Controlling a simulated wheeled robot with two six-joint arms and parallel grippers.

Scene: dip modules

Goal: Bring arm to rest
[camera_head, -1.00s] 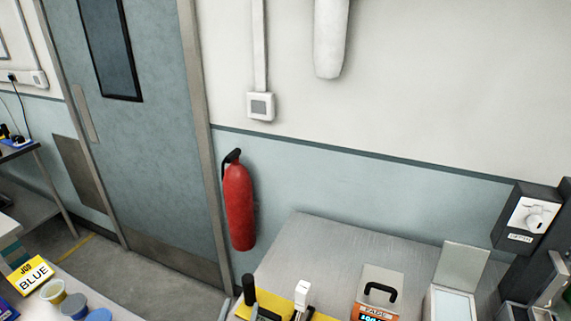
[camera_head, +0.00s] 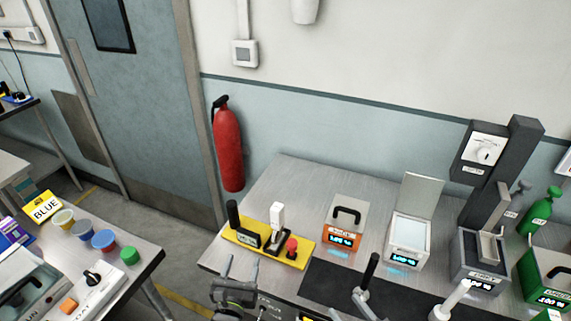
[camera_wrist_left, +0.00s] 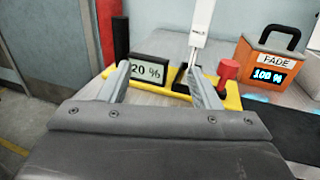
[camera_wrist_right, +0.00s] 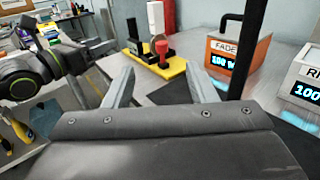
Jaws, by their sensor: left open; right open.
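My left gripper (camera_head: 241,264) is at the bottom of the head view, in front of the bench by the yellow base. Its two grey fingers stand apart, and the left wrist view (camera_wrist_left: 157,72) shows nothing between them. The yellow base (camera_head: 266,242) carries a 20 % display, a black post, a white lever and a red knob; it lies beyond the left fingertips. My right gripper (camera_wrist_right: 162,76) is open and empty in the right wrist view, with its fingers spread towards the bench.
An orange FADE box (camera_head: 341,238), a white lidded box (camera_head: 407,240) and a dark grey unit (camera_head: 480,260) stand along the bench. A black-handled lever (camera_head: 370,270) rises close to the right gripper. Colored tubs (camera_head: 104,240) stand on the left table. Open floor separates the tables.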

